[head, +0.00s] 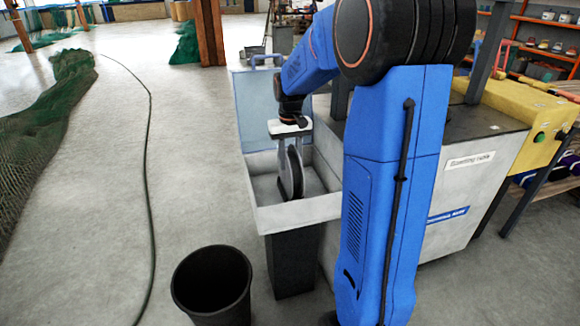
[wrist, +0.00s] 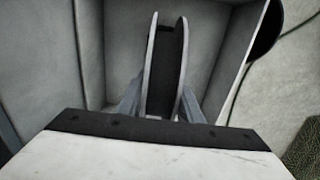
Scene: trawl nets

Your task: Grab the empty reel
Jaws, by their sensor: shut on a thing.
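The empty reel (head: 290,172) is a dark spool with pale flanges, standing on edge inside a grey open-topped bin (head: 300,215). In the wrist view the reel (wrist: 164,70) shows its two thin flanges and a dark bare core between them. My gripper (wrist: 162,112) has one finger on each side of the reel and is shut on it. In the head view my gripper (head: 288,165) reaches down into the bin from above. The lower part of the reel is partly hidden by my gripper in the wrist view.
A black bucket (head: 212,288) stands on the floor in front of the bin. A grey table (head: 462,170) with a label stands to the right. A dark hose (head: 150,180) and a green net (head: 40,140) lie on the left floor. Open floor lies between hose and bin.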

